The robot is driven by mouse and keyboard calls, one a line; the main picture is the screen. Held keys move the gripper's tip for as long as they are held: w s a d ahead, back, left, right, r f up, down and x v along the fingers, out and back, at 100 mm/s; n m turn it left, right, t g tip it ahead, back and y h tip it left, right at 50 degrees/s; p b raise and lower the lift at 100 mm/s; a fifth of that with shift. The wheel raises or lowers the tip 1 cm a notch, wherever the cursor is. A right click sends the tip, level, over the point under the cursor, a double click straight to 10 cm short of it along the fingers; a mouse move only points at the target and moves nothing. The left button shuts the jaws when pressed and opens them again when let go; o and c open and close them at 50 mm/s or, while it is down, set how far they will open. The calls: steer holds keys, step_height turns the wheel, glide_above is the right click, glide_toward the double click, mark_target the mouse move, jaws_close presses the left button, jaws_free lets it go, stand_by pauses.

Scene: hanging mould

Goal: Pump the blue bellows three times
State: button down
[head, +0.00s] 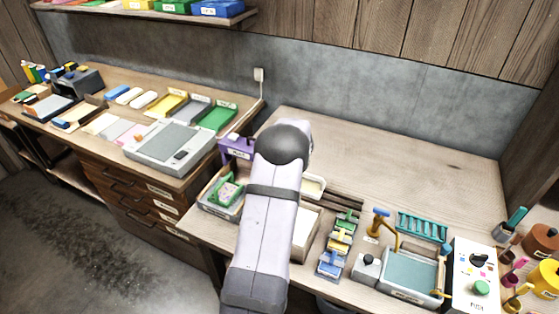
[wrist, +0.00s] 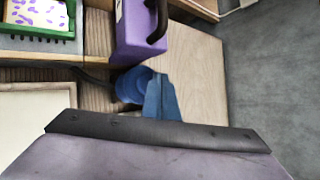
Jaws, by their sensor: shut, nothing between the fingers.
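A round blue ribbed piece, which looks like the blue bellows (wrist: 132,86), shows in the wrist view just left of my gripper's fingers and below a purple box (wrist: 138,32). My gripper (wrist: 163,80) shows as a blue tapered pair of fingers ahead of a dark bar. It is shut and empty. The fingers overlap or border the bellows' right side; I cannot tell if they touch it. In the head view my arm hides the gripper and the bellows; the purple box (head: 237,148) shows beside the arm.
A green tray (wrist: 40,32) stands at upper left in the wrist view. In the head view, green, yellow and blue lever devices (head: 330,266) stand right of my arm, near a grey basin (head: 410,272) and control box (head: 474,275). The back of the bench is clear.

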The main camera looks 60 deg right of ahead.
steer(key=shift+f, duration=0.2)
steer(key=shift+f+b, duration=0.25)
steer(key=shift+b, duration=0.3)
steer(key=shift+f+b, duration=1.05)
steer(key=shift+f, duration=0.05)
stand_by(1.2)
steer(key=shift+r, duration=0.15)
stand_by(0.3)
steer(key=shift+r+p, duration=1.25)
steer(key=shift+r, duration=0.1)
steer(key=shift+r+p, duration=2.1)
steer(key=shift+r, duration=0.4)
stand_by(0.4)
